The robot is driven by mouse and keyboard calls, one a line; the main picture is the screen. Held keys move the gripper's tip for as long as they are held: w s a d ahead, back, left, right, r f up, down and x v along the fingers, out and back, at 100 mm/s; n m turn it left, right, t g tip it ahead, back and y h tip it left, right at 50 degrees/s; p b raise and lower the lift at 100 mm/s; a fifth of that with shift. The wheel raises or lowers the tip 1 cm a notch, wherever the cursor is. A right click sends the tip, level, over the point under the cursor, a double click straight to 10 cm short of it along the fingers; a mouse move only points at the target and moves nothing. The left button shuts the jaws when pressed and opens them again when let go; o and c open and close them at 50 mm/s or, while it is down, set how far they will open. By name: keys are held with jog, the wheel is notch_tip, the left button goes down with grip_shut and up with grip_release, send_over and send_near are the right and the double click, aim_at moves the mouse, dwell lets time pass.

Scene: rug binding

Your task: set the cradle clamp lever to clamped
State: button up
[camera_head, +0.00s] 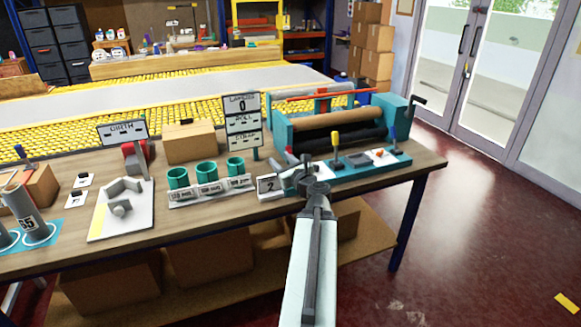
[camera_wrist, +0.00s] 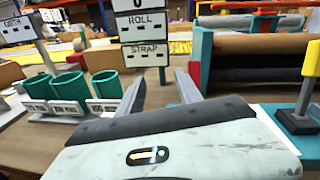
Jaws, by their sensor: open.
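A teal roller machine (camera_head: 283,133) with a tan roll and a black roll stands at the right end of the workbench. In front of it, a teal base plate (camera_head: 350,171) carries an upright yellow-handled lever (camera_head: 336,139) and an upright blue-handled lever (camera_head: 393,133). I cannot tell from labels which one is the cradle clamp lever. The yellow-handled lever also shows at the right edge of the wrist view (camera_wrist: 312,62). My gripper (camera_wrist: 160,86) is open and empty, left of the yellow-handled lever and apart from it. In the head view my arm partly hides it.
Several green cups (camera_head: 208,171) stand left of my gripper on the bench (camera_head: 270,215). A small "2" sign (camera_head: 268,185) stands close by. The red floor (camera_head: 480,240) is open at right.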

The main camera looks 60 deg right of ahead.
aim_at(290, 148)
jog(key=s+d+m+h, duration=0.1)
jog(key=s+d, duration=0.1)
jog(key=s+d+m+h, duration=0.1)
jog(key=s+m, duration=0.1)
jog(key=shift+s+d+r+g, duration=0.1)
jog(key=shift+s+d+g, duration=0.2)
jog(key=shift+d, duration=0.05)
jog(key=x, duration=0.8)
jog(key=shift+a, duration=0.1)
grip_shut()
dwell(0.6)
